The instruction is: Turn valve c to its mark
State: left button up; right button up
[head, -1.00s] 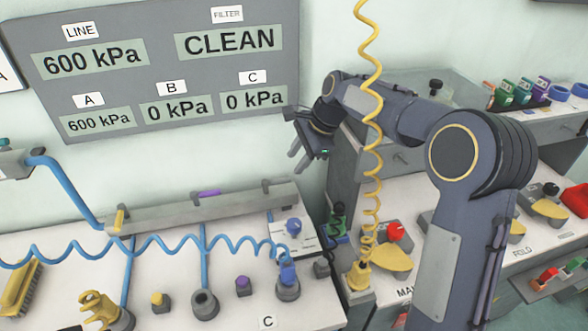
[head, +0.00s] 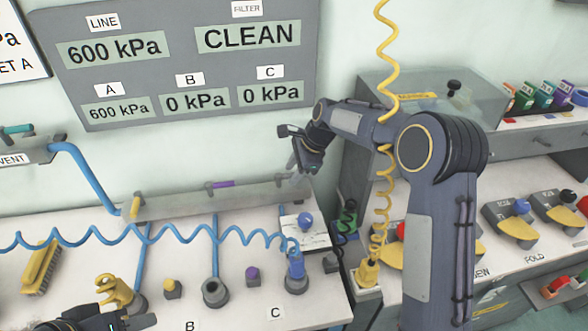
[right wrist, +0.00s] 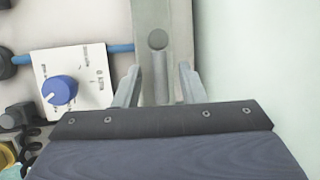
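Valve c has a grey lever (right wrist: 159,65) with a round pivot, on the right end of the grey manifold bar (head: 170,206). In the right wrist view the lever lies between the spread fingers of my right gripper (right wrist: 158,84), with gaps on both sides. In the head view my right gripper (head: 300,170) is over the bar's right end and partly hides the valve. Its mark cannot be made out. The C display (head: 271,94) reads 0 kPa. My left gripper (head: 95,321) is cut off at the bottom edge, its fingers unclear.
The A valve's yellow handle (head: 135,207) and the B valve's purple handle (head: 222,184) sit on the same bar. A blue knob (head: 305,220) on a white plate is just in front. A coiled blue hose (head: 170,236) crosses the bench; a yellow coiled hose (head: 386,190) hangs by my right arm.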

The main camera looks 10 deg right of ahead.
grip_shut()
